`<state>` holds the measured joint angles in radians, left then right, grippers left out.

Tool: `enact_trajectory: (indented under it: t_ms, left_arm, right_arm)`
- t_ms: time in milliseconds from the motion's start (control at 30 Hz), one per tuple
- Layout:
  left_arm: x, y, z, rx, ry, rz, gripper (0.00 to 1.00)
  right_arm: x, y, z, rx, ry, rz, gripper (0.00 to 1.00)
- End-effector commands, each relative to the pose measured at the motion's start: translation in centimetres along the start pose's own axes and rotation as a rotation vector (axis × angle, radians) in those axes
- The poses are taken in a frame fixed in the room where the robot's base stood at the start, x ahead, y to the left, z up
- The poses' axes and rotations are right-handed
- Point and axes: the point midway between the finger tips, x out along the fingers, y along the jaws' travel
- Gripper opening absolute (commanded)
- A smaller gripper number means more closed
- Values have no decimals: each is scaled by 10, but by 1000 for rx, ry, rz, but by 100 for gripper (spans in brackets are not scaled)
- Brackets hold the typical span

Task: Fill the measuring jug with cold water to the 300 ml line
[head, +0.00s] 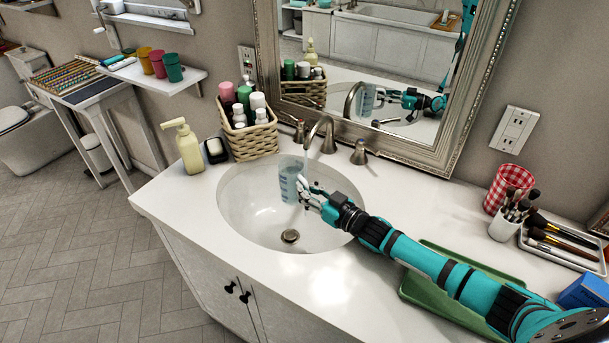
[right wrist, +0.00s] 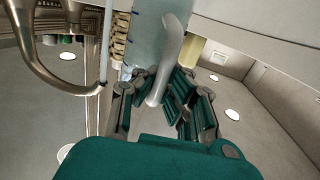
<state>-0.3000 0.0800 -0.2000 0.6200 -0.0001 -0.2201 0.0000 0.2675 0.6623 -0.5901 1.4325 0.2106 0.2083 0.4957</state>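The measuring jug (head: 289,181) is clear and bluish and hangs upright inside the sink basin (head: 245,205), below the tap (head: 321,130). My right gripper (head: 305,190) is shut on the jug's handle. In the right wrist view, the fingers (right wrist: 165,95) wrap the pale handle (right wrist: 170,55), and the jug's wall (right wrist: 148,35) stands behind it. The water stream (right wrist: 105,42) shows beside the jug there. The water level and the 300 ml line are too small to read. My left gripper is out of view.
A tap lever (head: 362,153) stands right of the spout. A basket of bottles (head: 250,140), a soap dish (head: 215,151) and a pump bottle (head: 187,148) stand left of the tap. A green tray (head: 425,287) lies under my right arm. The front left counter is clear.

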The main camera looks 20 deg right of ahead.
Motion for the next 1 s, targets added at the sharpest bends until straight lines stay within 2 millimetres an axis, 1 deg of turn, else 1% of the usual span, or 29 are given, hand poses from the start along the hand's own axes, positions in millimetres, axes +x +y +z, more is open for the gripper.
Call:
enact_trajectory:
  t_ms: [167, 267, 1000]
  left_arm:
    - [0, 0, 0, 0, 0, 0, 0]
    - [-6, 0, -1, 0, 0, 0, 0]
    - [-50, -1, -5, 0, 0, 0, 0]
  right_arm:
    - [1, 0, -2, 0, 5, -1, 0]
    - [0, -5, -6, 1, 5, -2, 0]
    - [-2, -58, -30, 3, 5, -1, 0]
